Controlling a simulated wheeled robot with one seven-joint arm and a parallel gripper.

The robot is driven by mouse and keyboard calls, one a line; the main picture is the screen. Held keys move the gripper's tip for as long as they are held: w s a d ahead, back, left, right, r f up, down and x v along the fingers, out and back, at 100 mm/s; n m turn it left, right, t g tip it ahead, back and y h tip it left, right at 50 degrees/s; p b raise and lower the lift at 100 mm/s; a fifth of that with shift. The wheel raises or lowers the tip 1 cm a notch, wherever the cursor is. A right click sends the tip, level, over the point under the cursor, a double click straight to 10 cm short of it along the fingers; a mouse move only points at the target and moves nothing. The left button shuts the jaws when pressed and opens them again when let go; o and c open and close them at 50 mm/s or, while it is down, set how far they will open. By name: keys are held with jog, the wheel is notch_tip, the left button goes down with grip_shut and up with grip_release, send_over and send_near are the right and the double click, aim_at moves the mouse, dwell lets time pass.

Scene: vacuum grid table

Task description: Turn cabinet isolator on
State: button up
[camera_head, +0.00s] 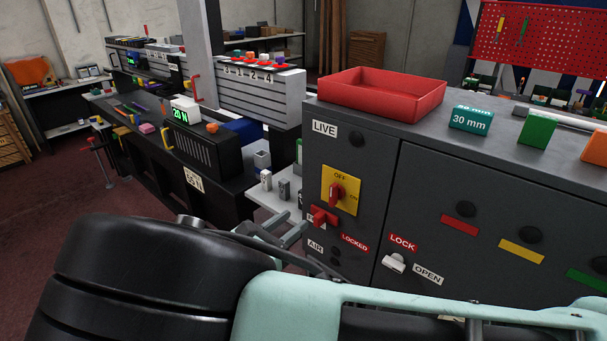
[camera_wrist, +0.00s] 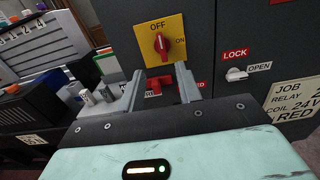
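The cabinet isolator is a red rotary knob (camera_head: 336,192) on a yellow plate (camera_head: 328,174) on the dark cabinet's front. It also shows in the wrist view as the knob (camera_wrist: 162,45). OFF is printed above it and ON to its right; the knob appears upright, towards OFF. A red lever or tab (camera_head: 323,215) sits just below the plate, near a red LOCKED label (camera_head: 355,242). My gripper (camera_wrist: 160,68) is open and empty. In the wrist view its fingers flank the red tab below the knob. Whether they touch anything cannot be told.
A white LOCK/OPEN latch (camera_head: 393,263) is on the cabinet door to the right. A red tray (camera_head: 382,93) and several coloured blocks stand on the cabinet top. Left of the cabinet are small grey parts (camera_head: 284,189) and a black bench unit (camera_head: 205,151).

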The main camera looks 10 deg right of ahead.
aim_at(331, 193)
jog(key=p+x, duration=0.4)
jog(key=x, duration=0.9)
jog(key=shift+w+d, duration=0.15)
jog(key=shift+d, duration=0.15)
grip_shut()
